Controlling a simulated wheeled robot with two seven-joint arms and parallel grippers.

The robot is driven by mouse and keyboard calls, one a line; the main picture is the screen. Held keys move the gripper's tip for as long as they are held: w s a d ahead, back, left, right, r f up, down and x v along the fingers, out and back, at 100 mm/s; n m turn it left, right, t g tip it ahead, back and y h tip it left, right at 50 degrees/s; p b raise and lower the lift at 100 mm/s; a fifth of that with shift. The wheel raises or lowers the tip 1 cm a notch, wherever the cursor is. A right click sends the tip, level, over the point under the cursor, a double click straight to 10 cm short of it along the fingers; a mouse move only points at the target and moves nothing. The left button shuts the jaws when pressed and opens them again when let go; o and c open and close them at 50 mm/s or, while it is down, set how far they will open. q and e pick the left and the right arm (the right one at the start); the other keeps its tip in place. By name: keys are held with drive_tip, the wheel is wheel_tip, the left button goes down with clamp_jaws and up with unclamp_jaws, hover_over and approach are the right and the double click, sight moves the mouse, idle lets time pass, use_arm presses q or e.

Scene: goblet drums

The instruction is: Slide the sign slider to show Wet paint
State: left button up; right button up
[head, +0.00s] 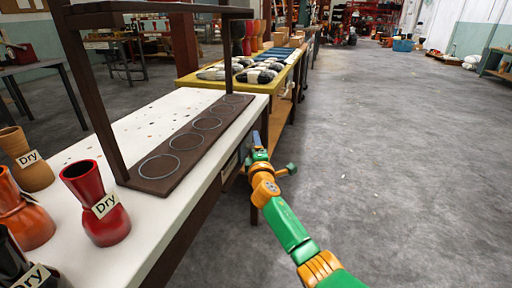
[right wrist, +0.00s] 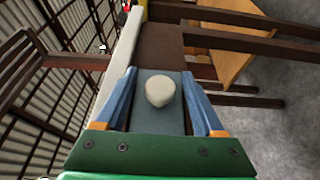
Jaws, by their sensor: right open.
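The sign slider shows in the right wrist view as a grey-blue plate (right wrist: 155,118) with a rounded cream knob (right wrist: 160,90). It is on the side of the white-topped table (head: 130,115). My right gripper (right wrist: 158,73) is open, with one blue finger on each side of the knob; I cannot tell whether they touch it. In the head view my right gripper (head: 258,145) is beside the table's right side, below the top. The sign's wording is not readable in either view, and my gripper and arm partly hide that side. My left gripper is not in view.
On the table stand a red goblet drum (head: 97,205), an orange one (head: 25,215) and a brown one (head: 28,160), with "Dry" tags on some. A dark strip with several rings (head: 170,165) lies under a dark frame. The floor (head: 400,150) to the right is clear.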

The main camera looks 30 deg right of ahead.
drive_tip(key=shift+s, duration=0.1)
drive_tip(key=shift+s+a+p, duration=0.25)
drive_tip(key=shift+s+p, duration=0.1)
drive_tip(key=shift+p, duration=0.1)
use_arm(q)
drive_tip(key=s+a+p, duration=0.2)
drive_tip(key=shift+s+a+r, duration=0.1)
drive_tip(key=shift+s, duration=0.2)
use_arm(e)
drive_tip(key=v, duration=0.6)
